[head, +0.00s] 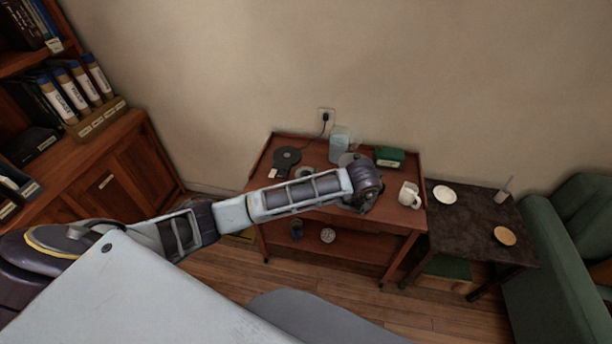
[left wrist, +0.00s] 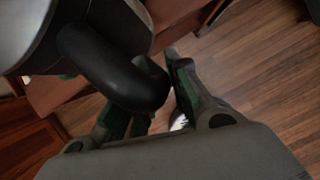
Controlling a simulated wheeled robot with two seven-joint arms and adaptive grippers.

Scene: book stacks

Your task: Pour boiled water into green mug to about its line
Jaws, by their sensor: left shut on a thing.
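My left arm reaches across the wooden cart, and its wrist end is over the cart top in the head view, with the fingers hidden there. In the left wrist view my left gripper (left wrist: 150,92) is shut on the black handle (left wrist: 112,68) of a kettle with a grey body (left wrist: 28,28). In the head view a small grey part of what looks like the kettle (head: 348,158) shows behind my wrist. I cannot make out a green mug; it may be hidden by my arm. My right gripper is not in view.
On the cart (head: 395,222) are a black round base (head: 286,158), a clear bluish jug (head: 340,142) and a green box (head: 389,156). A green armchair (head: 560,245) stands right; bookshelves left.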

